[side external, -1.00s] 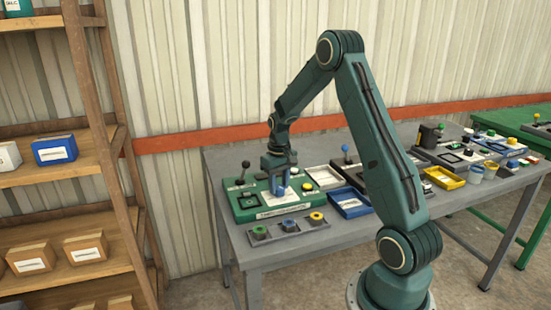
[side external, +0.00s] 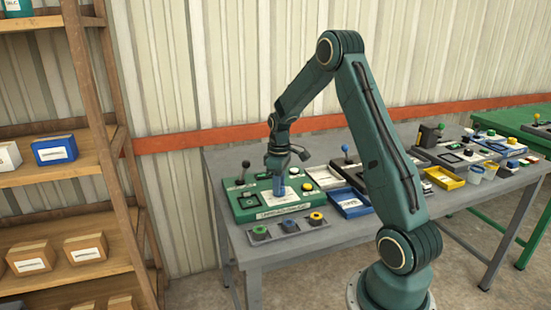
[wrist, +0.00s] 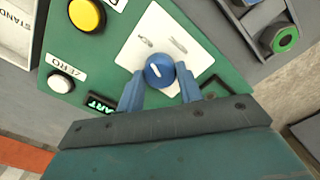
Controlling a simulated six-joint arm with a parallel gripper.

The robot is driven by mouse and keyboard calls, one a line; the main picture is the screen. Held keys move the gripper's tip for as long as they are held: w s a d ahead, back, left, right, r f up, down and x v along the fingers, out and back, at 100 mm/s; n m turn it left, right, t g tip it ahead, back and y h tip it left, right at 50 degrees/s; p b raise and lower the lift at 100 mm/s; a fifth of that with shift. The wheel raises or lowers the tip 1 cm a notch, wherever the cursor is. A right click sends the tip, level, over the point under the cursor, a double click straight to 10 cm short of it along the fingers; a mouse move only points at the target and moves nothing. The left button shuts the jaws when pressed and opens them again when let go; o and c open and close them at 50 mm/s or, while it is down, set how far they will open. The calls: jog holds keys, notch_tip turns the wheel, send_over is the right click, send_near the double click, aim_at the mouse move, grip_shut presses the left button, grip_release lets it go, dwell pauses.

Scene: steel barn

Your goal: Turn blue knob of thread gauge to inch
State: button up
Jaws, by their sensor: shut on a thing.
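The thread gauge is a green panel box (side external: 243,207) on the grey table in the side view; its green face (wrist: 115,45) fills much of the wrist view. The blue knob (wrist: 159,71) sits on a white plate (wrist: 155,28) with two small marks whose wording I cannot read. A short white pointer line shows on the knob's top. My gripper (wrist: 160,82) is shut on the knob, one blue finger on each side. In the side view my gripper (side external: 280,187) points down at the panel and its fingers hide the knob.
A yellow button (wrist: 87,14) and a white button (wrist: 60,82) marked ZERO are near the knob. A black lever (side external: 245,168) stands on the panel's back left. A grey strip with several coloured knobs (side external: 289,225) lies in front. A blue tray (side external: 350,204) is at right.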

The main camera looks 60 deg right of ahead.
jog(key=o, duration=1)
jog(key=shift+r, duration=0.15)
notch_tip(320, 180, up, 14)
jog(key=shift+f, duration=0.2)
dwell(0.4)
